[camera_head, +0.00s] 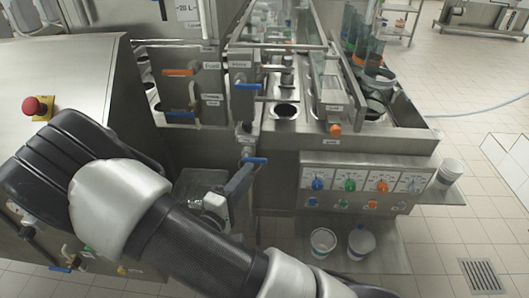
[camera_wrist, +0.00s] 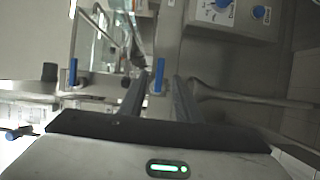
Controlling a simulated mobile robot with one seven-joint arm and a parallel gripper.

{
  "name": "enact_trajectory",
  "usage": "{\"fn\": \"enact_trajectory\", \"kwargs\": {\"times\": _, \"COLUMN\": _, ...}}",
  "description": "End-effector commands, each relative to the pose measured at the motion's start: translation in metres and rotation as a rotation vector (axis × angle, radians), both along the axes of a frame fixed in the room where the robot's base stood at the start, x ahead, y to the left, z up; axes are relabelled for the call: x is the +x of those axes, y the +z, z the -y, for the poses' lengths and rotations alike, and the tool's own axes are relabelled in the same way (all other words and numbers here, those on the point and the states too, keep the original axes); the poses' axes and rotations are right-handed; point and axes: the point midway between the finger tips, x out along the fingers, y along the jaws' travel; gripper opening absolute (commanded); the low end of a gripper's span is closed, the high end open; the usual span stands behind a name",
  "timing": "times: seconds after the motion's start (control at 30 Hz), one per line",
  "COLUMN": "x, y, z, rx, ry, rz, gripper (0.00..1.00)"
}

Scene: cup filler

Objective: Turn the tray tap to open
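A tap with a blue lever handle (camera_head: 255,160) sits on the front of the steel machine, left of the knob panel. In the wrist view its blue handle (camera_wrist: 158,72) appears upright, in the gap between my fingertips. My gripper (camera_wrist: 162,80) is open, with two dark fingers apart and no visible contact with the handle. In the head view my gripper (camera_head: 241,178) is just below and left of this handle, partly hidden by my arm. Another tap with a blue handle (camera_head: 247,86) is higher up. The tap labels are too small to read, so I cannot tell which one says tray.
Orange-handled tap (camera_head: 178,72) stands at the upper left. The knob panel (camera_head: 366,184) is to the right. Two white buckets (camera_head: 323,241) (camera_head: 361,241) stand on a low shelf below it. A red emergency button (camera_head: 31,106) is at the left.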

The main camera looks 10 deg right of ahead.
Motion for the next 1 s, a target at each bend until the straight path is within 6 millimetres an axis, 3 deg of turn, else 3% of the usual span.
{"fn": "enact_trajectory", "kwargs": {"times": 0.3, "x": 0.053, "y": -0.001, "z": 0.046, "rx": 0.002, "ry": -0.003, "rz": 0.001, "gripper": 0.30}}
{"fn": "enact_trajectory", "kwargs": {"times": 0.5, "x": 0.078, "y": -0.001, "z": 0.066, "rx": 0.002, "ry": -0.001, "rz": 0.001, "gripper": 0.30}}
{"fn": "enact_trajectory", "kwargs": {"times": 0.97, "x": 0.089, "y": 0.000, "z": 0.075, "rx": 0.002, "ry": 0.001, "rz": -0.001, "gripper": 0.30}}
{"fn": "enact_trajectory", "kwargs": {"times": 1.0, "x": 0.089, "y": 0.000, "z": 0.075, "rx": 0.002, "ry": 0.001, "rz": -0.001, "gripper": 0.27}}
